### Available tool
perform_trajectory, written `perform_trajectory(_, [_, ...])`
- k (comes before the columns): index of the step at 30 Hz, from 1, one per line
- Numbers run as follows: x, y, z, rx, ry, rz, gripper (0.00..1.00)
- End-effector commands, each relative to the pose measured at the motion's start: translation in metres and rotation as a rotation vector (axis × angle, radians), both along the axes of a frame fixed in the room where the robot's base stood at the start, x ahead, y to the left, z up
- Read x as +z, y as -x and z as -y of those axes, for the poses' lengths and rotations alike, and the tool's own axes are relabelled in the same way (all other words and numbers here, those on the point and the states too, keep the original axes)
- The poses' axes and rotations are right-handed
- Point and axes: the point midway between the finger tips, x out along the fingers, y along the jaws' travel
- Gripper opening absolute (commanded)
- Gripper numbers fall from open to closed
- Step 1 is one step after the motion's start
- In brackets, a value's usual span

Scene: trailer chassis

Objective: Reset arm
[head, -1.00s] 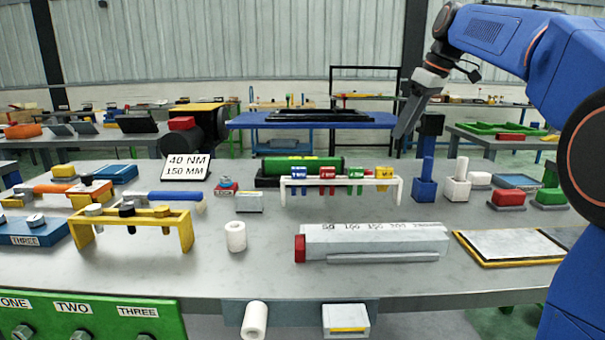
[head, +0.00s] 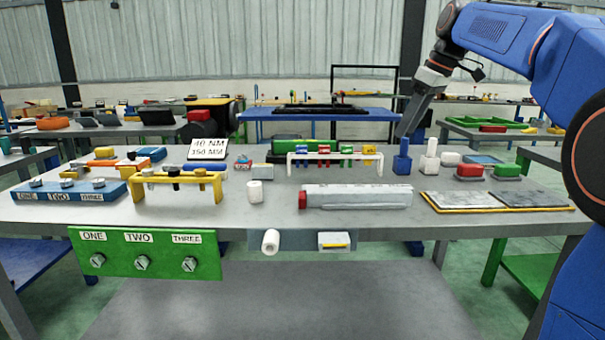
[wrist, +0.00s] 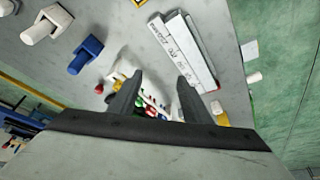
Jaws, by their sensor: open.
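My gripper (head: 412,118) hangs from my blue arm at the upper right in the head view, above the back right part of the grey workbench (head: 300,222). In the wrist view its two dark fingers (wrist: 155,98) stand apart with nothing held between them. The fingers point toward the bench top, and the bench items show beyond them. The gripper is clear of the blue (head: 402,160) and white (head: 429,160) upright blocks below it.
A green panel (head: 145,252) hangs at the front edge. Bare bench shows between items.

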Motion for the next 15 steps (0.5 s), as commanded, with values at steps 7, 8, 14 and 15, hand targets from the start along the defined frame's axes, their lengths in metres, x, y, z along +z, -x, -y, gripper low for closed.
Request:
perform_trajectory(7, [-0.006, 0.016, -0.001, -0.039, 0.002, -0.006, 0.44])
perform_trajectory(8, [-0.007, 0.019, -0.001, -0.045, 0.002, -0.005, 0.44])
perform_trajectory(14, [-0.016, 0.039, -0.003, -0.095, 0.005, -0.011, 0.44])
perform_trajectory(15, [-0.019, 0.044, -0.003, -0.108, 0.006, -0.013, 0.44])
